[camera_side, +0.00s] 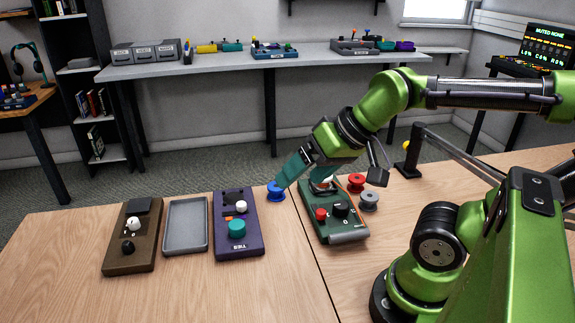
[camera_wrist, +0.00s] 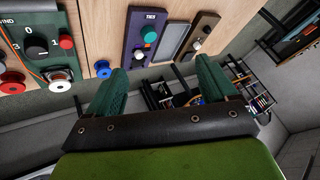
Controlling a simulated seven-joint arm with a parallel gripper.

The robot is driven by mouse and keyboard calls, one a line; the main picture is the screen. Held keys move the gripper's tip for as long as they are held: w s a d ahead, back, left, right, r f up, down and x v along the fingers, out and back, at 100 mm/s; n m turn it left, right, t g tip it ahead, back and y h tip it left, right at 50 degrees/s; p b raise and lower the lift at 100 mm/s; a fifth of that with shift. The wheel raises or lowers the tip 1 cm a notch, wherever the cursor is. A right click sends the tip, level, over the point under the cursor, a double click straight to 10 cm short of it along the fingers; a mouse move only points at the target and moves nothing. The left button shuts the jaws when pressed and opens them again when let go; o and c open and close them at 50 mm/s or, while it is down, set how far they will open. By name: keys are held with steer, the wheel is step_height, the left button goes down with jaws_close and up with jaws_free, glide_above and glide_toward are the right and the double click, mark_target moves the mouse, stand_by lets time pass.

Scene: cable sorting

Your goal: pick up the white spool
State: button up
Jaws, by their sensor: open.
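The white spool (camera_wrist: 60,80) is at the left of the wrist view, at the far end of the green control box (camera_wrist: 42,50).
A red spool (camera_side: 356,183) and a grey spool (camera_side: 369,201) stand right of the box. A purple panel (camera_side: 237,235), a grey tray (camera_side: 186,226) and a brown panel (camera_side: 133,236) lie to the left. A black stand (camera_side: 408,160) rises at the back right.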

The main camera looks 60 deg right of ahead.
steer(key=w+d+f+g+h, duration=0.1)
steer(key=w+d+g, duration=0.25)
steer(key=d, duration=1.05)
steer(key=w+d+f+g+h, duration=0.2)
steer(key=w+d, duration=0.2)
steer(key=d, duration=1)
steer(key=f, duration=0.7)
steer(key=w+f, duration=0.1)
steer(key=f, duration=0.3)
steer(key=shift+w+a+f, duration=0.1)
steer(key=shift+w+f, duration=0.05)
steer(key=shift+f, duration=1.2)
steer(key=shift+w+a+f, duration=0.1)
steer(key=shift+f, duration=1.2)
steer(key=c, duration=1.2)
steer(key=shift+r, duration=0.5)
step_height(320, 180, up, 3)
steer(key=shift+s+a+f, duration=0.1)
steer(key=shift+s, duration=0.05)
steer(key=s+a, duration=0.3)
steer(key=s, duration=0.1)
steer(key=s+a+r, duration=0.1)
steer(key=s+a, duration=0.2)
steer(key=s, duration=0.1)
steer(key=s+a, duration=0.3)
steer(key=s, duration=0.1)
steer(key=shift+s+a+r, duration=0.15)
steer(key=shift+s+a, duration=0.05)
steer(key=shift+s, duration=0.05)
